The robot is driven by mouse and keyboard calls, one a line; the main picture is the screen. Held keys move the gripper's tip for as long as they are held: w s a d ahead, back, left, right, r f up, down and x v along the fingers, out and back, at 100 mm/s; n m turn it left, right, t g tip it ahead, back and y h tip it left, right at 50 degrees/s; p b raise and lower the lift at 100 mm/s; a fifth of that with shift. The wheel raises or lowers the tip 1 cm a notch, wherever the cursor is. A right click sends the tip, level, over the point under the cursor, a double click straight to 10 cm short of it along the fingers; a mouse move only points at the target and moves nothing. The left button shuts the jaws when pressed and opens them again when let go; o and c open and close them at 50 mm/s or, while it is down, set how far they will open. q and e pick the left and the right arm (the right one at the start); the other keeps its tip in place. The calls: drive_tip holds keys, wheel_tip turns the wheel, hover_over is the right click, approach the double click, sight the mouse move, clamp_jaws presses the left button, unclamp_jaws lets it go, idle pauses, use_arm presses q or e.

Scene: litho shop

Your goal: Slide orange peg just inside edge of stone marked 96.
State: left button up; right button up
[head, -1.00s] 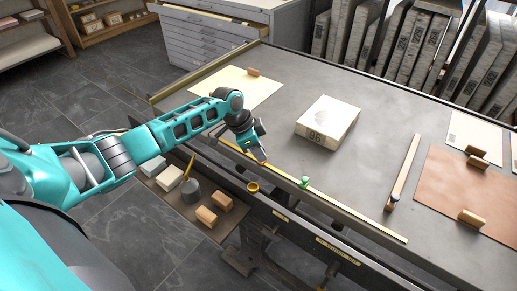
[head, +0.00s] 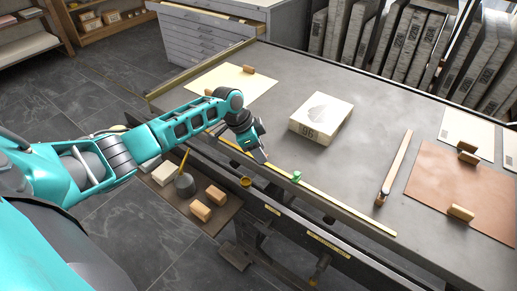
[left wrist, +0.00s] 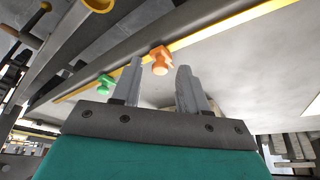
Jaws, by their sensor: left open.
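The stone marked 96 (head: 321,118) is a pale block lying flat on the table, its number on the near side. The orange peg (left wrist: 160,58) shows in the left wrist view at the yellow strip. In the head view I cannot make it out; my gripper is in front of that spot. My left gripper (head: 257,156) is low over the table's near edge. In the left wrist view its two open fingers (left wrist: 159,70) stand on either side of the peg in the picture. Whether they touch it, I cannot tell. My right gripper is not in view.
A green peg (head: 297,177) stands on the yellow strip (head: 345,207), to the right of my gripper. A wooden bar (head: 396,165), a brown sheet (head: 470,190) and a cream sheet (head: 228,79) lie on the table. Bare tabletop lies between the strip and the stone.

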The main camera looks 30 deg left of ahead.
use_arm(q)
drive_tip(key=p+v, duration=0.1)
drive_tip(key=v, duration=1.2)
drive_tip(key=shift+f, duration=0.15)
drive_tip(key=s+d+f+n+t, duration=0.1)
drive_tip(key=s+d+f, duration=0.1)
drive_tip(key=d+f, duration=0.2)
drive_tip(key=s+d+f+t, duration=0.1)
drive_tip(key=s+d+f, duration=0.1)
drive_tip(key=d+f, duration=0.2)
drive_tip(key=s+d+f+n+t, duration=0.1)
drive_tip(key=s+d+f, duration=0.1)
drive_tip(key=d+f, duration=0.2)
drive_tip(key=shift+s+f+n, duration=0.2)
drive_tip(key=shift+f+n, duration=0.1)
drive_tip(key=shift+f, duration=0.7)
drive_tip(key=s+d+n+t+y, duration=0.1)
drive_tip(key=s+d+n+t, duration=0.3)
drive_tip(key=s, duration=0.8)
drive_tip(key=shift+s+d+f+n+t, duration=0.2)
drive_tip(key=shift+d+f+n+t, duration=0.1)
drive_tip(key=shift+d+f+t, duration=0.2)
